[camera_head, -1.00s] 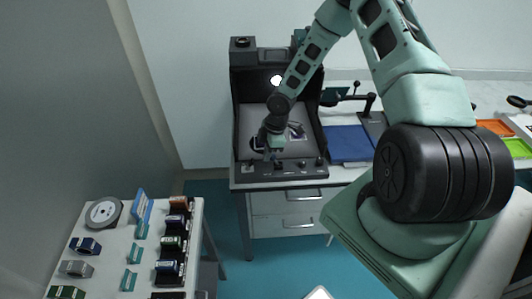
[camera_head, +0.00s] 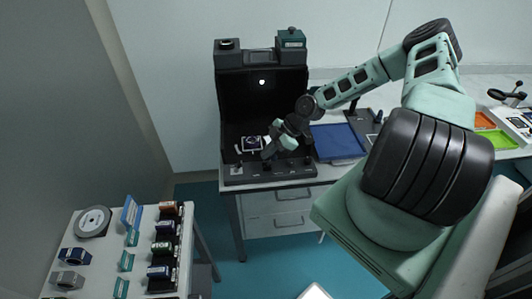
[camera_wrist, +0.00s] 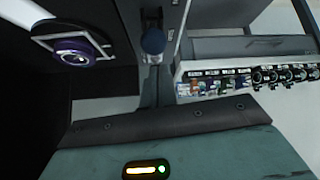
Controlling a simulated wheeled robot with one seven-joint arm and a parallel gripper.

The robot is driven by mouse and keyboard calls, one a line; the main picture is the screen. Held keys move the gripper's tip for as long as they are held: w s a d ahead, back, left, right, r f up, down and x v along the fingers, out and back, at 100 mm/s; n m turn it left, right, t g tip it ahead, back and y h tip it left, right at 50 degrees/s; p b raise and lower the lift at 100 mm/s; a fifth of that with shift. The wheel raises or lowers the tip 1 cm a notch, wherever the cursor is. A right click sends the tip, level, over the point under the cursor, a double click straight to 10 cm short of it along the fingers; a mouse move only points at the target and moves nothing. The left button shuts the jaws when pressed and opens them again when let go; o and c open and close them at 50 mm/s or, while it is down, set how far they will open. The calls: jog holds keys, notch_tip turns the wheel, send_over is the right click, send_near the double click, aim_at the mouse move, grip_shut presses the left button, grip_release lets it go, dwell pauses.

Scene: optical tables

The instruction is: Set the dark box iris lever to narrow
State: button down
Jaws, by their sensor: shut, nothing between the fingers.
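The dark box (camera_head: 230,110) is a black open-fronted housing on the far table. A small bright spot (camera_head: 262,82) shows on its back wall. A control strip (camera_head: 240,177) with small knobs runs along its front. My gripper (camera_head: 268,153) is shut and empty, low over the middle of this strip. In the wrist view, a lever with a round blue knob (camera_wrist: 153,41) stands just beyond the closed fingers (camera_wrist: 155,88). I cannot tell whether they touch. A framed round lens (camera_wrist: 75,52) lies inside the box at upper left.
A blue tray (camera_head: 337,142) lies right of the box, with green and orange trays farther right. Drawers (camera_head: 296,196) are under the far table.

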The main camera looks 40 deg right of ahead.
jog(key=shift+r, duration=0.1)
jog(key=shift+r+p, duration=0.4)
jog(key=shift+r, duration=0.3)
